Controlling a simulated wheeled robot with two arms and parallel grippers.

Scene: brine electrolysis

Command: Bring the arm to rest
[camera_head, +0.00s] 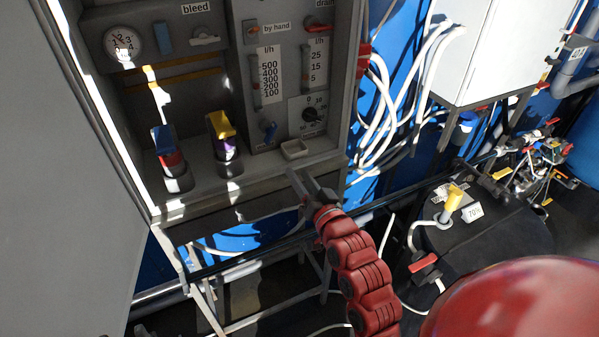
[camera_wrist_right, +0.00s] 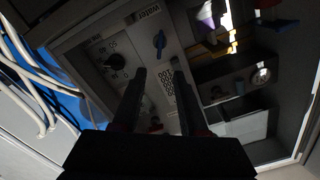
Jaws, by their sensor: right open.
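My right gripper (camera_head: 303,178) is at the end of my red segmented arm, in front of the lower right edge of the grey cabinet (camera_head: 246,186). Its two fingers stand apart with nothing between them. In the right wrist view the open fingers (camera_wrist_right: 158,68) point toward the cabinet's panel, with a blue knob (camera_wrist_right: 159,40) beyond them. My left gripper is not in view.
A black drum (camera_head: 480,235) stands at lower right.

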